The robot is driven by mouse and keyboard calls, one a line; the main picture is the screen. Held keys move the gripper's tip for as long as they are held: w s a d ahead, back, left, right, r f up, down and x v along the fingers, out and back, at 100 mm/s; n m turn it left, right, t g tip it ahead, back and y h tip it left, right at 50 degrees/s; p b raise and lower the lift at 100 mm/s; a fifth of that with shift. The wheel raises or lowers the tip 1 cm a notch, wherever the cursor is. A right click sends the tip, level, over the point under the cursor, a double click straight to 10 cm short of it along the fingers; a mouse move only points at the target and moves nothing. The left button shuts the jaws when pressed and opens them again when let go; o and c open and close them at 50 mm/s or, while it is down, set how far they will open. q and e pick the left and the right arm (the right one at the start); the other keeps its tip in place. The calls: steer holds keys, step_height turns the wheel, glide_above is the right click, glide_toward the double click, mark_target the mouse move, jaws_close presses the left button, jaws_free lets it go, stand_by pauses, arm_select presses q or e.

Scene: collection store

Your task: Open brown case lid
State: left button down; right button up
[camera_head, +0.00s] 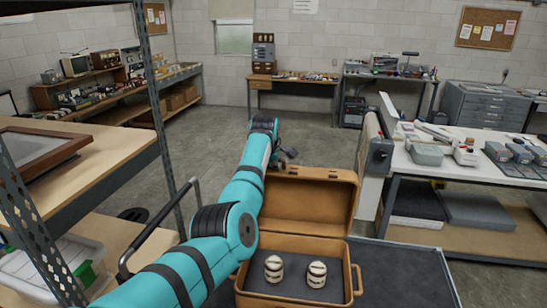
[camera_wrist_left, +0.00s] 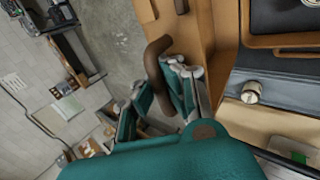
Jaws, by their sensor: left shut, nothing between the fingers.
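The brown case (camera_head: 243,272) stands at the lower middle of the head view. Its lid (camera_head: 312,203) is raised, standing up at the far side of the open body. Two cream, dark-banded objects (camera_head: 273,268) (camera_head: 317,273) stand inside on a dark lining. My left gripper (camera_head: 287,159) is by the lid's upper left edge, partly hidden by my arm. In the left wrist view, its teal fingers (camera_wrist_left: 166,97) are close to a curved dark-brown handle (camera_wrist_left: 155,62) and the tan case side (camera_wrist_left: 207,25). My right gripper is out of view.
A shelf rack (camera_head: 110,163) is close on the left. A white-topped table (camera_head: 440,168) with several devices stands on the right. A desk (camera_head: 290,85) is at the back wall. The concrete floor (camera_head: 210,125) is clear beyond the case.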

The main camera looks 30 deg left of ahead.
arm_select(q)
steer(key=shift+d+r, duration=0.2)
steer(key=shift+d, duration=0.05)
steer(key=c, duration=1.6)
jaws_free()
steer(key=v, duration=1.2)
steer(key=shift+s+f, duration=0.1)
steer(key=shift+s, duration=0.05)
steer(key=shift+c, duration=0.2)
